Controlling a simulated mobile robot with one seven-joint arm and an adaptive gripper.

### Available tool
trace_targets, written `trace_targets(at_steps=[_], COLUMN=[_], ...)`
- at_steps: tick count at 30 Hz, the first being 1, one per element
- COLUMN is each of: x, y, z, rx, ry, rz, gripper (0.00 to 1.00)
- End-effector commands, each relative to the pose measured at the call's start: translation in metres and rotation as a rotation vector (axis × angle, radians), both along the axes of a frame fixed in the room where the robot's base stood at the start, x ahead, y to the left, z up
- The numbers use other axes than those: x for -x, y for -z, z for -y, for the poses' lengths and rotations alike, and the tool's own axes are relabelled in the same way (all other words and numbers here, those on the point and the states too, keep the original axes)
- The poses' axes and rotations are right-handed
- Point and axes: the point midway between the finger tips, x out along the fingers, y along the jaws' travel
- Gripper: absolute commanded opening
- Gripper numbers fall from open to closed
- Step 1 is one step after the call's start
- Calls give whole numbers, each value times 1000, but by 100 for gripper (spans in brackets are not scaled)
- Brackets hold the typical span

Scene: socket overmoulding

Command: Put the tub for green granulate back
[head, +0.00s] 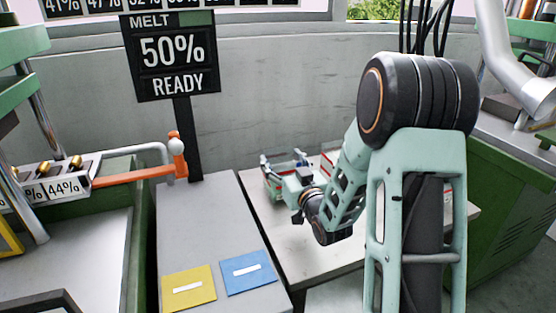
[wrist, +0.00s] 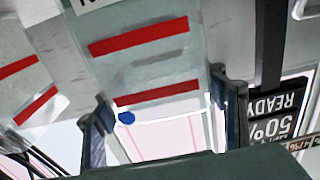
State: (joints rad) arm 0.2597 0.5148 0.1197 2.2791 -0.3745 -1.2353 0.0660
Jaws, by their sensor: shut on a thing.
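A pale, see-through tub with red stripes (wrist: 150,65) is between the two fingers of my gripper (wrist: 160,112) in the wrist view. A blue dot shows low on this side of it. In the head view my gripper (head: 285,166) is over the pale table at the centre, with its fingers around the tub (head: 272,186), which is partly hidden by the gripper. I cannot make out any granulate in it, or whether its base touches the table.
Another red-striped tub (wrist: 25,88) stands beside the held one in the wrist view. A red-edged thing (head: 328,162) is partly behind my arm. The grey bench (head: 205,225) has a yellow plate (head: 188,288) and a blue plate (head: 247,272). A sign on a post (head: 172,55) reads "MELT 50% READY".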

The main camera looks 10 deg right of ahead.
Motion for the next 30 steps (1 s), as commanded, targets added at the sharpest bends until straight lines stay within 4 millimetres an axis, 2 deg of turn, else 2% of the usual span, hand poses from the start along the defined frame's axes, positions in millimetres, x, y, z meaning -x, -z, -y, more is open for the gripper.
trace_targets(at_steps=[14,15,19,20,30], x=[3,3,3,3,3], y=[7,7,6,6,3], z=[1,1,1,1,1], rx=[1,1,1,1,1], ry=[0,0,0,0,0], rz=[1,0,-1,-1,-1], gripper=[8,68,82,83,83])
